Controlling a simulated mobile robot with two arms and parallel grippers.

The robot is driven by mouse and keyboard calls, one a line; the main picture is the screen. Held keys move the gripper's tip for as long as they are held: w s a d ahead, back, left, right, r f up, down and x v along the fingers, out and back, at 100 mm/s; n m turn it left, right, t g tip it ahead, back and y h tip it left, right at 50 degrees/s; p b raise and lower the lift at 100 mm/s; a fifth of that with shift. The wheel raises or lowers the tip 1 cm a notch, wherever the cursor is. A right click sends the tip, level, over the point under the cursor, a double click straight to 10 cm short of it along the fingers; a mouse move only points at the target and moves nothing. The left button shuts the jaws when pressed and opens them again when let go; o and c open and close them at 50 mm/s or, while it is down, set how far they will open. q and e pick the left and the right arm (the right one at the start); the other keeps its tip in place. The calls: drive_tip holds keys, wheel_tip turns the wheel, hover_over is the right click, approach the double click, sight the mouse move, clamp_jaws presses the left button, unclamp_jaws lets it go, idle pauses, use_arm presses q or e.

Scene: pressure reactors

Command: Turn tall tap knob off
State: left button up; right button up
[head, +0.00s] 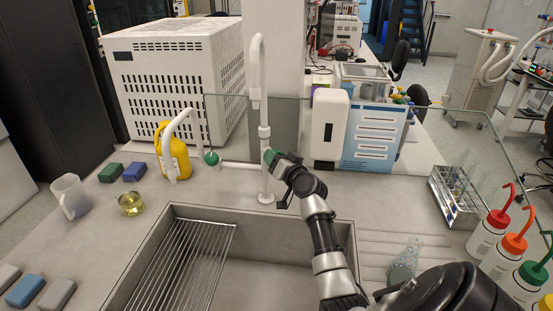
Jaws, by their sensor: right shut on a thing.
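The tall tap (257,75) is a white upright pipe with a hooked top, standing behind the sink. Its green knob (270,156) is on the right side of the pipe, partly hidden by my right gripper. My right gripper (277,159) comes in from the lower right and is shut on this knob. A shorter white tap (182,122) stands to the left, with its own green knob (212,158) apart from my gripper. My left gripper is out of view.
The sink (285,220) with a wire rack (185,270) lies in front. A white dispenser (329,125) and glass splash panel (230,120) stand behind the taps. A yellow bottle (181,157) is left. Wash bottles (488,232) and a tube rack (455,200) are right.

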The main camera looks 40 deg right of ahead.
drive_tip(key=shift+f+m, duration=0.1)
drive_tip(key=shift+m, duration=0.2)
drive_tip(key=o, duration=0.9)
drive_tip(key=b+v, duration=0.1)
drive_tip(key=v, duration=1)
drive_tip(key=shift+b, duration=0.35)
